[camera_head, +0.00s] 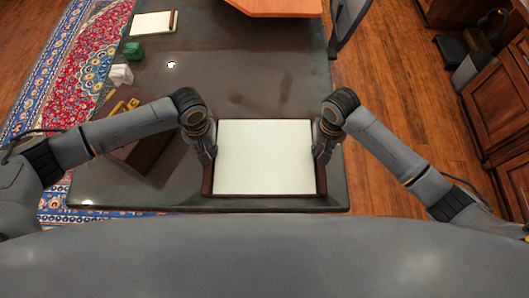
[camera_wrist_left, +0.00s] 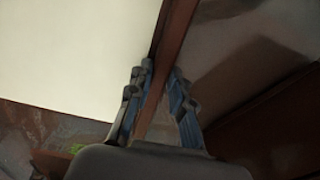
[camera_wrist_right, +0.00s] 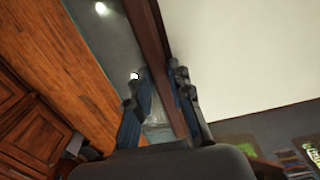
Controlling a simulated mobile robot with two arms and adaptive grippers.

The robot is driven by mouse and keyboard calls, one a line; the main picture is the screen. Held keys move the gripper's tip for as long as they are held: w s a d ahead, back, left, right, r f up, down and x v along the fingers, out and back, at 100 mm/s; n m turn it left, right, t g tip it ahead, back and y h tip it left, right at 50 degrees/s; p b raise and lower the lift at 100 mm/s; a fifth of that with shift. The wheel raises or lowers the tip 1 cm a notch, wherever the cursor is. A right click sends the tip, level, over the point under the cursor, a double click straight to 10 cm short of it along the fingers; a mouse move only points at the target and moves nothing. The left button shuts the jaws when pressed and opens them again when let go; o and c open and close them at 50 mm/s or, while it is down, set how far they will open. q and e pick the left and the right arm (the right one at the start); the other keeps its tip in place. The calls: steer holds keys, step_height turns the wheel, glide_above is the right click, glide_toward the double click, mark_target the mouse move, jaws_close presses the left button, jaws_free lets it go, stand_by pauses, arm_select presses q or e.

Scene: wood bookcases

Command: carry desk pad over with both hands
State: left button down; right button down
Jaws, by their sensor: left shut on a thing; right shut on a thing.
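The desk pad (camera_head: 265,157) is a pale sheet with a dark brown wooden frame, at the near end of the dark desk in the head view. My left gripper (camera_head: 209,155) is shut on its left edge, and my right gripper (camera_head: 322,155) is shut on its right edge. In the left wrist view the fingers (camera_wrist_left: 160,95) straddle the brown rim of the pad (camera_wrist_left: 75,50). In the right wrist view the fingers (camera_wrist_right: 158,88) sit at the rim beside the pale pad (camera_wrist_right: 235,60). I cannot tell whether the pad touches the desk.
The dark desk (camera_head: 225,75) is mostly clear beyond the pad. A brown box (camera_head: 145,150) stands left, partly behind my left arm. A green item (camera_head: 133,50), a white item (camera_head: 121,75) and a notepad (camera_head: 152,23) lie farther off. Wooden cabinets (camera_head: 500,110) stand right.

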arm_select(q)
steer(key=shift+r, duration=0.15)
arm_select(e)
steer(key=shift+r, duration=0.15)
